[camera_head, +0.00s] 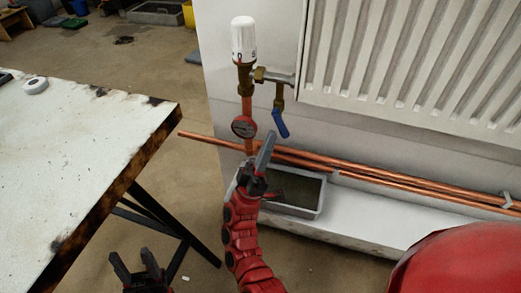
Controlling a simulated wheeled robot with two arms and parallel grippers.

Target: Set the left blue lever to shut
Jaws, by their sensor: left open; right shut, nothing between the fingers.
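One blue lever (280,123) shows, on a brass valve below the pipe fitting left of the radiator. It hangs down, tilted slightly to the right at its lower end. My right gripper (266,146) is shut and empty, pointing up just below and left of the lever. A small gap seems to lie between its tip and the lever, but I cannot tell the depth. My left gripper (136,268) is open and empty at the bottom left, low beside the table, far from the lever.
A white thermostat head (243,40) tops the copper riser, with a red-rimmed gauge (243,127) below. Copper pipes (400,184) run along the wall under the radiator (410,60). A grey tray (308,211) stands below the valve. A worn table (80,150) fills the left.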

